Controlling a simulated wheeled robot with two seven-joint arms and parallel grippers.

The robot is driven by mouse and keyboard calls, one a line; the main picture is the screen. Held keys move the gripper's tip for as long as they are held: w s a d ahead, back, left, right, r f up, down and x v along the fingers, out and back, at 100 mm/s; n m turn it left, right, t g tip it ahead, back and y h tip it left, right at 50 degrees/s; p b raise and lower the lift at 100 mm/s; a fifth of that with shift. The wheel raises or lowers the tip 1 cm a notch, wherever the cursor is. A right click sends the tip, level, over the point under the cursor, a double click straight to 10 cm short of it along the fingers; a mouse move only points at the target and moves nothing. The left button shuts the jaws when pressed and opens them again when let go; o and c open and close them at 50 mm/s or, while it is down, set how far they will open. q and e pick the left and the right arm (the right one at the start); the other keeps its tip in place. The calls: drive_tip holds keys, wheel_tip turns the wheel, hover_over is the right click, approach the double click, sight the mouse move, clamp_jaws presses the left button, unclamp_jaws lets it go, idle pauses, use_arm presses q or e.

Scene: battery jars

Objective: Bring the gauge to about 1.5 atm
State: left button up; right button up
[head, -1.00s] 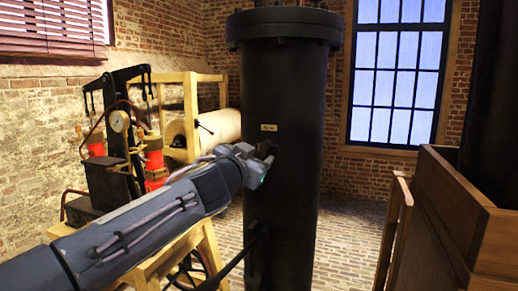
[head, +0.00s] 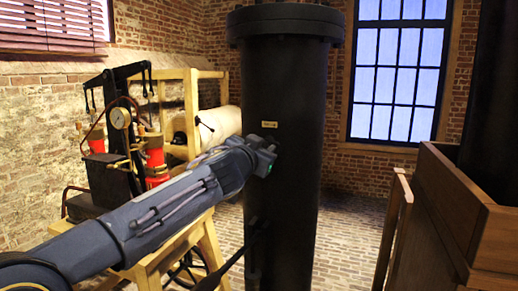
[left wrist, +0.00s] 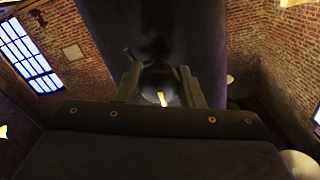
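A tall black cylinder (head: 285,190) stands in the middle with a small brass plate (head: 270,125). My left gripper (head: 268,158) is at the cylinder's front, below the plate. In the left wrist view its fingers (left wrist: 161,88) are spread apart, with a dark rounded shape and a bright yellow piece between them. I cannot tell whether they touch it. My right gripper is not in view.
Red cylinders (head: 156,160) stand on the pump stand. A wooden frame holds a pale drum (head: 220,124) behind. A wooden crate (head: 455,215) is at the right. The brick floor (head: 345,240) between cylinder and crate is clear.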

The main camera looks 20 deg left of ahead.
use_arm(q)
drive_tip(key=c, duration=0.4)
drive_tip(key=n+b, duration=0.2)
drive_tip(key=n, duration=0.1)
drive_tip(key=n+b, duration=0.1)
drive_tip(key=shift+f+n+b, duration=0.25)
drive_tip(key=shift+n+b, duration=0.1)
drive_tip(key=shift+n, duration=0.05)
drive_tip(key=shift+r+n+b, duration=0.1)
drive_tip(key=shift+n+b, duration=0.3)
drive_tip(key=shift+n, duration=0.3)
drive_tip(key=shift+r, duration=0.15)
